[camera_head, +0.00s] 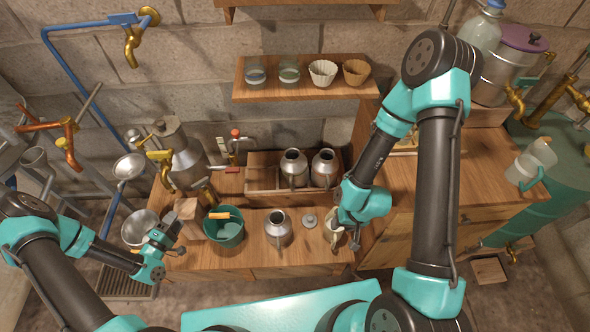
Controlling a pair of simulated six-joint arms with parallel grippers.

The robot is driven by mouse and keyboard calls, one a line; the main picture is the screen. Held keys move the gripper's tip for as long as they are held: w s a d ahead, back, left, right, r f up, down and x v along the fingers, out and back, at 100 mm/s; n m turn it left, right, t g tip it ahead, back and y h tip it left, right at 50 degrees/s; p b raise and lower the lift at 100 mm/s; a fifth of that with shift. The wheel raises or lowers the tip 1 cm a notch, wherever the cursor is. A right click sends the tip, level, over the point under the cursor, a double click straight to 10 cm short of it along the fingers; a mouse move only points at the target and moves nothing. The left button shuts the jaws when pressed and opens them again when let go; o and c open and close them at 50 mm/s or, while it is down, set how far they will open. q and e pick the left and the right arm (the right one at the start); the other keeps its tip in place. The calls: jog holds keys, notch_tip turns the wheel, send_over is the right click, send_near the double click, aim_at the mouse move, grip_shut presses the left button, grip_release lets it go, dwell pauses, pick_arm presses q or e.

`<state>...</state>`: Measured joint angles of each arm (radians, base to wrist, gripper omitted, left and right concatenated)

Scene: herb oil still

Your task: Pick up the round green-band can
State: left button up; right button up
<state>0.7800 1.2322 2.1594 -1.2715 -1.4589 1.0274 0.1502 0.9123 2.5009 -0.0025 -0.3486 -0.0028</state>
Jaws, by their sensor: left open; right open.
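Three grey metal cans with narrow necks are in view. One can (278,232) stands upright on the front of the wooden bench, and the other two, a left can (293,170) and a right can (323,170), stand in a wooden rack behind it. I cannot make out a green band on any of them. My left gripper (172,226) is open at the left of the bench, left of the green bucket and well apart from the cans. My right gripper (346,238) is open, low over the bench right of the front can, beside a pale jug (333,219), partly hiding it.
A green bucket (223,232) with an orange handle stands left of the front can. A small round lid (310,221) lies right of it. The rack (262,178) is behind. A shelf (300,91) with glasses and paper cups hangs above. Metal bowls and taps crowd the left.

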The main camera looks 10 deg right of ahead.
pick_arm(q)
jog(key=shift+o, duration=0.3)
jog(key=o, duration=0.8)
jog(key=shift+c, duration=0.2)
